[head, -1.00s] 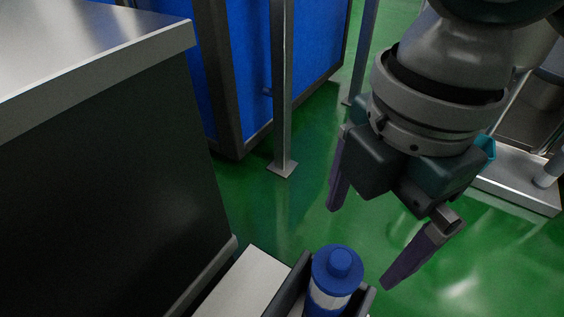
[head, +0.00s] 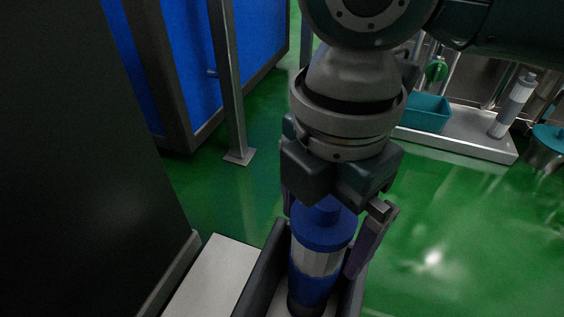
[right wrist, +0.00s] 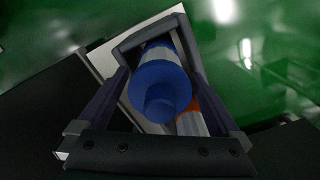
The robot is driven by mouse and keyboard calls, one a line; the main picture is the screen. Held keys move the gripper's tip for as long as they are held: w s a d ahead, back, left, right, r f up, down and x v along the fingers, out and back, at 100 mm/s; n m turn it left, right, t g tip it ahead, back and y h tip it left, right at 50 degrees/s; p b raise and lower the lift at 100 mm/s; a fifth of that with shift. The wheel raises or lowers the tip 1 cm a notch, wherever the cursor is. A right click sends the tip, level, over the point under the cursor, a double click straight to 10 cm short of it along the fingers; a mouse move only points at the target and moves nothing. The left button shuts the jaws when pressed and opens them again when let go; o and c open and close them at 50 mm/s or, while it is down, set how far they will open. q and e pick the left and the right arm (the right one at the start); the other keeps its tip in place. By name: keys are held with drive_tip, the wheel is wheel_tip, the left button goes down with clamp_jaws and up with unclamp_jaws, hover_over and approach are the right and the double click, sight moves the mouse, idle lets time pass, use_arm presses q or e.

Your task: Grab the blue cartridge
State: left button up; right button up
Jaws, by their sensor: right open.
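The blue cartridge (head: 315,281) has a blue cap and a white band and stands upright in a dark-walled holder (head: 262,268). My right gripper (head: 326,240) is open, pointing down, with its fingers on either side of the cartridge's upper part. The right wrist view shows the cartridge's round blue top (right wrist: 160,90) between the two spread fingers. I cannot tell whether the fingers touch it. My left gripper is not in view.
Beside the blue cartridge, the right wrist view shows an orange and white cartridge (right wrist: 190,118). A white surface (head: 212,278) adjoins the holder. A dark cabinet (head: 80,170) stands at left. A metal post (head: 229,80) stands behind, and a teal bin (head: 427,113) sits at back right.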

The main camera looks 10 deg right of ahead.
drive_tip(key=shift+f, duration=0.3)
clamp_jaws()
idle(0.6)
drive_tip(key=shift+r, duration=0.1)
